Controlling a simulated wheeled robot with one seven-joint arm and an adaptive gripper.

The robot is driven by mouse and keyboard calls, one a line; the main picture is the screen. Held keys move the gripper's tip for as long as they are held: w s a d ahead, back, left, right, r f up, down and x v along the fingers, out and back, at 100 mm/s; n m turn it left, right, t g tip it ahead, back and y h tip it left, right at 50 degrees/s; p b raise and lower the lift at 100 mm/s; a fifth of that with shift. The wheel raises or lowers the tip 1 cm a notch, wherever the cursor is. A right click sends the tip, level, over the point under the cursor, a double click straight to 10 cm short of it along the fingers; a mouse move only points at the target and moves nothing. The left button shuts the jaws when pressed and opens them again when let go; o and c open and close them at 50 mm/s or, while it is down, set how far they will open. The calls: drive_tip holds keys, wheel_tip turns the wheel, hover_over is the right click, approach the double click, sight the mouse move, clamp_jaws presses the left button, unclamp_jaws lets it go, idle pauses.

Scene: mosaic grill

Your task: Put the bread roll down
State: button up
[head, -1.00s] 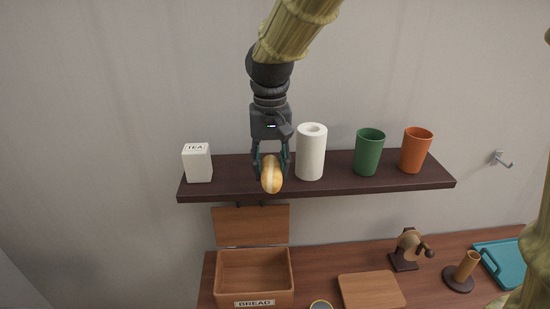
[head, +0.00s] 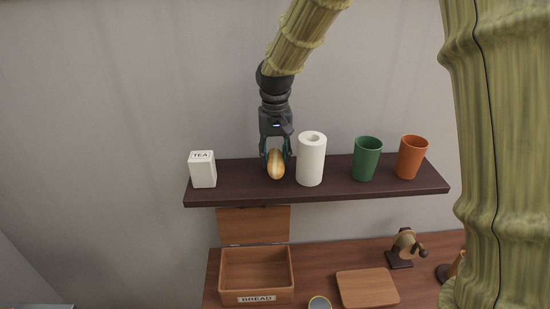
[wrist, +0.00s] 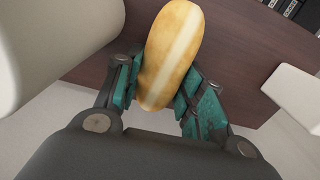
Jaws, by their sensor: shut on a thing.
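The bread roll (head: 276,165) is oblong and golden with a pale stripe. In the head view it is at the dark shelf (head: 330,191), between the white tea box and the white paper roll. My gripper (head: 275,154) points down from above and is shut on the bread roll. In the wrist view the roll (wrist: 172,50) sits between the teal-padded fingers (wrist: 160,98), with the shelf board (wrist: 228,50) behind it. I cannot tell whether the roll touches the shelf.
On the shelf stand the tea box (head: 203,169), the paper roll (head: 311,160) close on the right, a green cup (head: 366,159) and an orange cup (head: 410,157). Below are an open bread box (head: 257,298), a cutting board (head: 367,288) and a grinder-like object (head: 404,247).

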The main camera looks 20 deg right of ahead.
wheel_tip(320, 180, down, 2)
drive_tip(key=shift+w+p, duration=0.1)
drive_tip(key=shift+p, duration=0.35)
drive_tip(key=shift+f, duration=0.1)
drive_tip(key=shift+f, duration=0.1)
drive_tip(key=o, duration=1.1)
